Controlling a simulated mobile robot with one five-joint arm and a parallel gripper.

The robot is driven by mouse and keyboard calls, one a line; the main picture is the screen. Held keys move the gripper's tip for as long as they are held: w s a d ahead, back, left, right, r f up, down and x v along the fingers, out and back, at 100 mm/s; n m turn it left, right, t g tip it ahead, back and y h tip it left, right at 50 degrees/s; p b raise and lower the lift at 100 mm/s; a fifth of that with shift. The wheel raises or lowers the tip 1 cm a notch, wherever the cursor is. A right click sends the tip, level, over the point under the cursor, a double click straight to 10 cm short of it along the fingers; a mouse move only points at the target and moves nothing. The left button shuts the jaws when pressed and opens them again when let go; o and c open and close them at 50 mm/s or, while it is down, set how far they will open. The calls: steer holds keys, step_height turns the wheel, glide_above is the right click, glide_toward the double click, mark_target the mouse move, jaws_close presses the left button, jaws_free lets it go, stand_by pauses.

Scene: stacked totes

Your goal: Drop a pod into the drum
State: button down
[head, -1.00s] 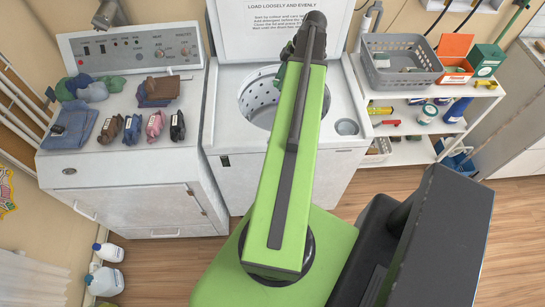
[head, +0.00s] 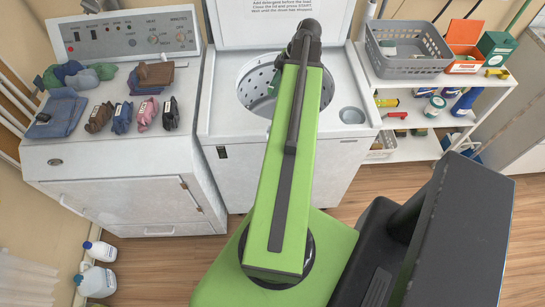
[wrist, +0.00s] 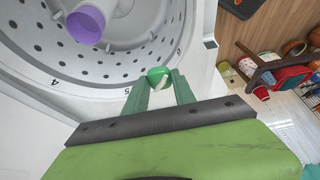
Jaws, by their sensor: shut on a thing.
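My gripper (wrist: 160,82) has two green fingers, shut on a small green-and-white pod (wrist: 158,73) in the wrist view. Its perforated drum (wrist: 75,62) lies beyond the fingertips, with a purple-capped grey post (wrist: 86,24) in it. The pod appears over or close to the drum's rim; its exact height is unclear. In the head view the drum (head: 257,80) is in the open top-loading washer (head: 232,150), and my arm hides part of the opening. Only a little green of the gripper (head: 272,89) shows there, and the pod is not discernible.
The washer's lid (head: 240,22) stands raised behind. A dryer (head: 100,185) on the left bears rolled socks and folded cloths. A white shelf unit (head: 415,150) on the right holds a grey basket (head: 408,62), an orange box (head: 464,62) and bottles. Jugs (head: 97,280) stand on the floor.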

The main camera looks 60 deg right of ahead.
steer(key=shift+f, duration=0.3)
steer(key=c, duration=0.9)
jaws_free()
steer(key=shift+c, duration=0.2)
steer(key=p+v, duration=1.6)
steer(key=v, duration=0.1)
steer(key=shift+r, duration=0.2)
